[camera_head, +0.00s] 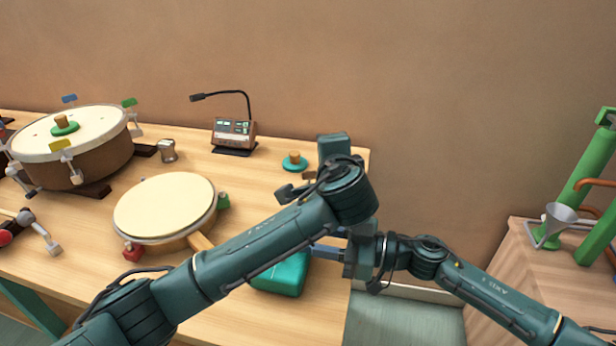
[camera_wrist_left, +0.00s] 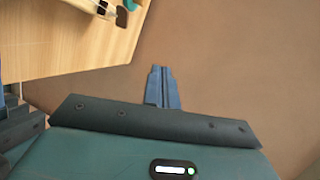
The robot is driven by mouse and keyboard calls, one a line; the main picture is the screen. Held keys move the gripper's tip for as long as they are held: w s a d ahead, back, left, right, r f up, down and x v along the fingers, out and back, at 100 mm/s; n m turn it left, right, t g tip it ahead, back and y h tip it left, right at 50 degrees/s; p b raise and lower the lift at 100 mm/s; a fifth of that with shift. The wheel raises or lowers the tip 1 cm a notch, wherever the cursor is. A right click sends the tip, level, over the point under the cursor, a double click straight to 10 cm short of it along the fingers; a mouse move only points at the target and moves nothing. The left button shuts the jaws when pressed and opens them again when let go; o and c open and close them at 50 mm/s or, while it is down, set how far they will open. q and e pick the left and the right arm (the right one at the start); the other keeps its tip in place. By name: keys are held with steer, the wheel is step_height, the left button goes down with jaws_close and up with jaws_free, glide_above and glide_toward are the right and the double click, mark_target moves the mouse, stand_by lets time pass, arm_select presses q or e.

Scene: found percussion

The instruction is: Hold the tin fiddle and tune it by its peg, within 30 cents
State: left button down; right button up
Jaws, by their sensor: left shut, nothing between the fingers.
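The teal tin body (camera_head: 280,282), which I take for the tin fiddle, lies near the table's right edge in the head view. My left forearm crosses in front of it and hides its upper part. A short wooden bar (camera_head: 201,242) shows on the other side of that forearm and may be its neck. I cannot make out the peg. My left gripper (camera_wrist_left: 161,88) is shut and empty in the left wrist view, over bare background past the table edge. My right gripper (camera_head: 326,251) is beside the tin's right end; whether its fingers touch or grip is unclear.
A cream-topped round drum (camera_head: 165,207) is left of my left forearm. A larger drum (camera_head: 75,165) stands at the far left. A device with a gooseneck (camera_head: 234,132) and a teal knobbed disc (camera_head: 294,163) are at the back. A funnel (camera_head: 562,219) stands on another table.

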mark_target(304, 174)
arm_select(q)
step_height(304, 174, down, 4)
steer(key=s+a+g+y, duration=0.1)
steer(key=s+a+g, duration=0.1)
steer(key=a, duration=0.1)
steer(key=x, duration=0.9)
steer(key=shift+d+f, duration=0.1)
steer(key=shift+f, duration=0.15)
steer(key=shift+w+a+f+m+h, duration=0.1)
steer(key=shift+w+a+m+h, duration=0.25)
steer(key=shift+w+m+h, duration=0.15)
steer(key=shift+m+h, duration=0.4)
steer(key=shift+a, duration=0.1)
steer(key=shift+w+a, duration=0.2)
steer(key=shift+a, duration=0.1)
steer(key=shift+d, duration=0.2)
